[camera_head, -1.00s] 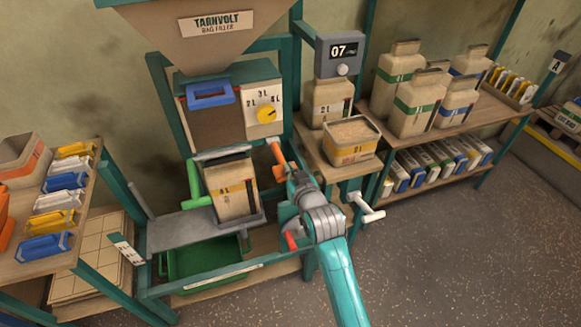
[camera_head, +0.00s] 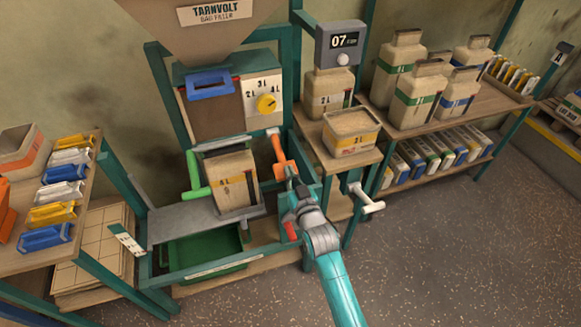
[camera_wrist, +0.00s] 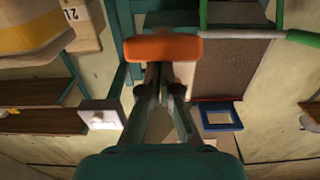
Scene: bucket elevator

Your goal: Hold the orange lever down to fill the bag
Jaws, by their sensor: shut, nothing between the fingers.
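The orange lever (camera_head: 279,152) is on the right side of the bag filler, to the right of the bag; it slopes down toward the front. In the wrist view its orange handle (camera_wrist: 163,48) lies across just beyond my fingertips. My gripper (camera_head: 293,180) is shut and empty, at the lever's lower end; I cannot tell whether it touches. It also shows in the wrist view (camera_wrist: 160,82).
A yellow dial (camera_head: 266,103) sits on the filler's front. A filled tub (camera_head: 351,138) stands to the right by the display (camera_head: 341,45) reading 07. A green bin (camera_head: 203,255) is below. Shelves with pouches and jugs flank the filler. Floor is clear at right.

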